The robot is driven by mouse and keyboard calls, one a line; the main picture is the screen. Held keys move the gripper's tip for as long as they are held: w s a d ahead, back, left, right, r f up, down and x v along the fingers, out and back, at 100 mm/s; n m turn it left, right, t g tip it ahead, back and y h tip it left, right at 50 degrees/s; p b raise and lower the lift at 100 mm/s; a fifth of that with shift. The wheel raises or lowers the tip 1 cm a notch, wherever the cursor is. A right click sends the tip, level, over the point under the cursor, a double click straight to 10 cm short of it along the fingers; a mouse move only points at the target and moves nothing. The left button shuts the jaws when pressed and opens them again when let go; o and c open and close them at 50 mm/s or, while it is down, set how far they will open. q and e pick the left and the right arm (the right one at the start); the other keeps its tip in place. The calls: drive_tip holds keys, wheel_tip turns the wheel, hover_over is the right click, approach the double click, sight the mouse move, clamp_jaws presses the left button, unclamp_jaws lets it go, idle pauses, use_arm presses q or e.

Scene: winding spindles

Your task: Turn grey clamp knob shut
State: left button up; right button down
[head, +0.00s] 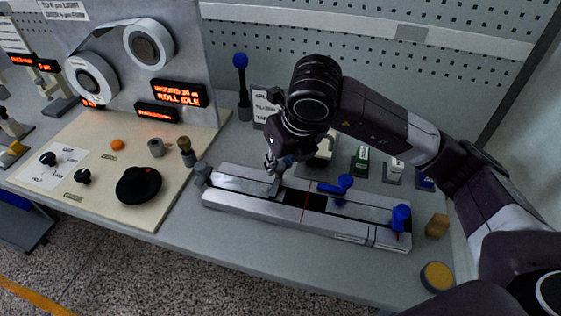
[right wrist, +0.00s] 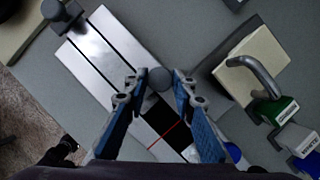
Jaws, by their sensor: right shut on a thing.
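A long silver fixture (head: 330,222) lies on the grey bench. The grey clamp knob (right wrist: 160,79) shows as a round grey top between my fingertips in the right wrist view. In the head view, a grey clamp part (head: 275,185) shows just below the fingers, with its top mostly hidden. My right gripper (head: 274,164) points down over the fixture's left half and is shut on this knob; it also shows in the right wrist view (right wrist: 159,84). A second grey knob (head: 202,173) is at the fixture's left end and is apart from the gripper. My left gripper is out of view.
A blue clamp knob (head: 343,184) and a blue end knob (head: 401,216) are on the fixture's right half. A cream block with a grey handle (right wrist: 252,66) stands close behind the gripper. A beige winding panel (head: 110,205) is at left. The bench's front strip is clear.

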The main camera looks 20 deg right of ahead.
drive_tip(key=shift+r, duration=0.1)
drive_tip(key=c, duration=1.6)
unclamp_jaws()
drive_tip(key=v, duration=1.2)
